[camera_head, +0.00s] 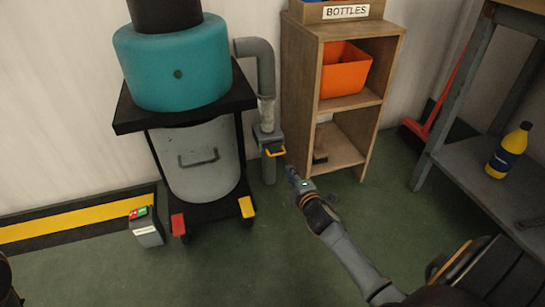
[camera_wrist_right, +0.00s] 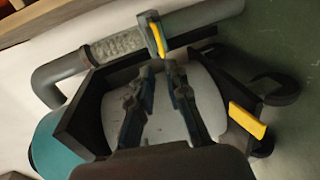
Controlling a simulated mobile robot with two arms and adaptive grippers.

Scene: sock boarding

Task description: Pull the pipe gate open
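The pipe gate (camera_head: 267,137) is a grey block on the vertical grey pipe (camera_head: 266,70), with a yellow handle (camera_head: 275,153) on its front. In the right wrist view the yellow handle (camera_wrist_right: 158,38) lies just beyond the fingertips, crosswise to the pipe (camera_wrist_right: 118,46). My right gripper (camera_head: 291,172) is below and to the right of the handle in the head view. Its two fingers (camera_wrist_right: 161,68) are apart, with nothing seen between them. Whether a fingertip touches the handle cannot be told. My left gripper is not in view.
A teal machine (camera_head: 175,65) with a grey bin (camera_head: 198,160) under it stands left of the pipe. A wooden shelf (camera_head: 365,102) with an orange box (camera_head: 344,70) stands close on the right. A workbench (camera_head: 470,165) holds a yellow bottle (camera_head: 508,152).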

